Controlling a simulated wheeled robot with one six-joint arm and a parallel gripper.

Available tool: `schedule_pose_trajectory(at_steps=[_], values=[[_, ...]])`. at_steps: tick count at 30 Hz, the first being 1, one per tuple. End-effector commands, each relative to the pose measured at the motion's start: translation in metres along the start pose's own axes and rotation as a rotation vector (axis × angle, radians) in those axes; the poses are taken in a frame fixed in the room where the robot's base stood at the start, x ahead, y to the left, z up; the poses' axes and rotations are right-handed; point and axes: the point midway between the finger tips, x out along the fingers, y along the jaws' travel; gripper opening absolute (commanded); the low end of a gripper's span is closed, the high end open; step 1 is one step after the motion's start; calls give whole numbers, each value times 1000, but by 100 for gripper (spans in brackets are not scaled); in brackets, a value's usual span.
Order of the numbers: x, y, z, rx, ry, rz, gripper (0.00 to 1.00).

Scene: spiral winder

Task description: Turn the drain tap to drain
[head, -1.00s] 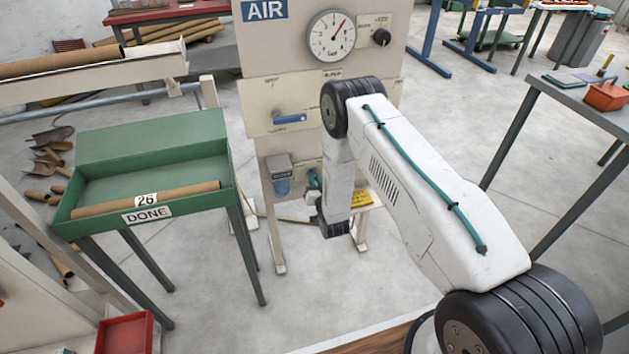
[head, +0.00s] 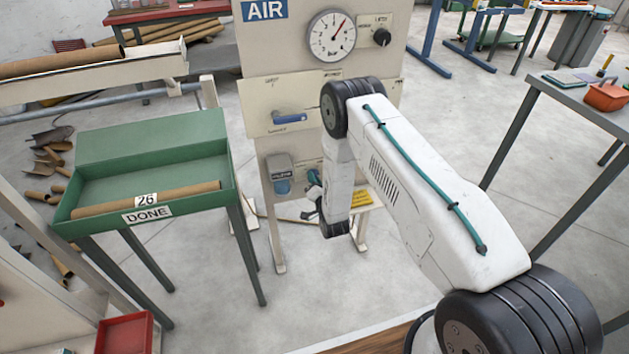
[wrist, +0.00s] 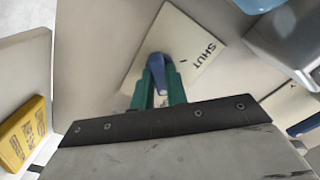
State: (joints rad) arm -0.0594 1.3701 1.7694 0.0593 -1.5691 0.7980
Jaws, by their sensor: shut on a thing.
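The drain tap's blue handle (wrist: 154,63) sits on a pale plate (wrist: 189,47) marked SHUT, in the middle of the wrist view. My gripper (wrist: 160,78) is shut on this handle with its green fingers on either side. The handle's lower part is hidden between the fingers. In the head view my arm hides the tap, and only a bit of my gripper (head: 314,179) shows beside the lower panel.
The AIR panel (head: 266,52) carries a gauge (head: 332,36), a black knob (head: 382,37) and a blue lever (head: 290,118). A filter with a blue bowl (head: 283,187) hangs left of my gripper. A yellow box (wrist: 23,134) lies close by. A green DONE tray (head: 150,145) stands left.

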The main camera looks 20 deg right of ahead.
Motion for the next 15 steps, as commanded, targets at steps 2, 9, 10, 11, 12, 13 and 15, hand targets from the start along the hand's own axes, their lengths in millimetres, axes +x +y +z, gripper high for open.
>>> schedule_pose_trajectory(at_steps=[2, 9, 10, 11, 12, 13, 15], values=[[0, 0, 0, 3, 0, 1, 0], [0, 1, 0, 4, 0, 1, 0], [0, 1, 0, 4, 0, 1, 0], [0, 1, 0, 4, 0, 1, 0], [0, 1, 0, 3, 0, 2, 26], [0, 1, 0, 3, 0, 2, 34], [0, 0, 0, 3, 0, 1, 36]])
